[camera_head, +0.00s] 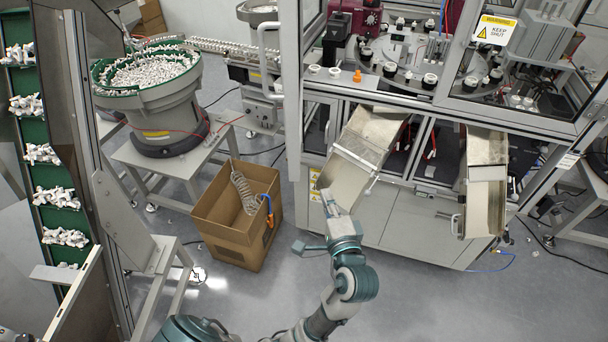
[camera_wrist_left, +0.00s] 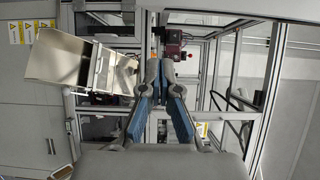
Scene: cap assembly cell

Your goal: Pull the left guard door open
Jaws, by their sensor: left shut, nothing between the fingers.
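The left guard door (camera_head: 291,100) is a tall grey-framed panel on the cell, seen nearly edge-on in the head view. It appears to stand swung outward, with the opening on its right showing the machine inside. Its pale bar handle (camera_head: 263,55) sticks out on the left side. My left gripper (camera_head: 328,198) is below the door, just in front of the left metal chute, apart from the handle. In the left wrist view its fingers (camera_wrist_left: 159,68) are together, with nothing between them. My right gripper is not in view.
The left chute (camera_head: 345,182) and right chute (camera_head: 486,200) project from the cell front. A cardboard box (camera_head: 232,243) stands left of my left gripper. A bowl feeder (camera_head: 150,90) is behind it. The right door bears a warning sign (camera_head: 494,31). Floor is clear at lower right.

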